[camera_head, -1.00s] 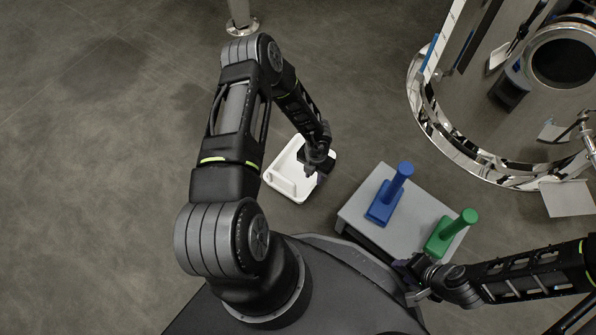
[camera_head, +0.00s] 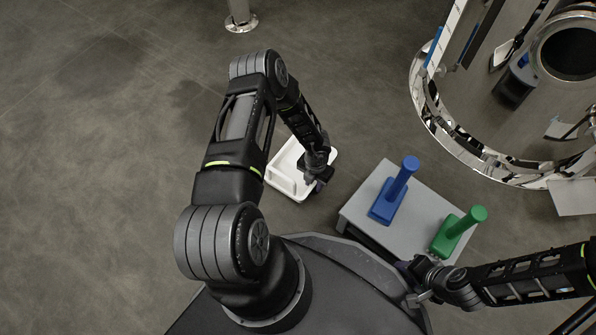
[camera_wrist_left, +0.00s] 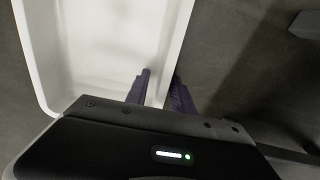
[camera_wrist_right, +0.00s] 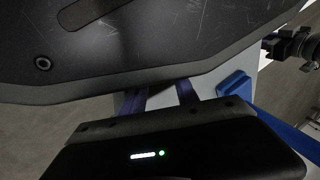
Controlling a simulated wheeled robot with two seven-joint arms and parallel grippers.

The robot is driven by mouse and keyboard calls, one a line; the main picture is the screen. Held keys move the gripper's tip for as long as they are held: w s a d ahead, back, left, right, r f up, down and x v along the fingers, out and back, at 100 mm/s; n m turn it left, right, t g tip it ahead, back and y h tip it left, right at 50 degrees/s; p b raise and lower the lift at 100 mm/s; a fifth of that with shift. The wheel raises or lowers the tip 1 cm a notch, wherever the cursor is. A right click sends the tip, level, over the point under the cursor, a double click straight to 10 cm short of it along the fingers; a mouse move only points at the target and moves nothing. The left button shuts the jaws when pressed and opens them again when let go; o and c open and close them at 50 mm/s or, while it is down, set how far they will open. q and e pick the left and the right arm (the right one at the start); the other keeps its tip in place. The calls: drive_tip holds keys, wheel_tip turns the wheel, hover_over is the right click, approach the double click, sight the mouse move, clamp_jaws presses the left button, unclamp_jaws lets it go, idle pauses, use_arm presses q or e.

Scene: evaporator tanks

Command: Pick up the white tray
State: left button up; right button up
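The white tray (camera_head: 283,182) lies on the floor left of the grey table in the head view. In the left wrist view the tray (camera_wrist_left: 95,50) fills the upper left. My left gripper (camera_head: 319,183) is at the tray's near right side. In the left wrist view its fingers (camera_wrist_left: 161,84) straddle the tray's right wall, one inside and one outside, with a gap between them. My right gripper (camera_head: 412,284) is beside the table's near edge. Its fingers (camera_wrist_right: 161,97) are apart and empty in the right wrist view.
A grey table (camera_head: 372,228) carries a blue handled block (camera_head: 390,200) and a green one (camera_head: 457,231), just right of the tray. A large shiny metal tank (camera_head: 480,120) stands at upper right. The floor left of the tray is clear.

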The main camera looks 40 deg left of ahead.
use_arm(q)
drive_tip(key=shift+c, duration=0.2)
idle(0.4)
clamp_jaws()
idle(1.2)
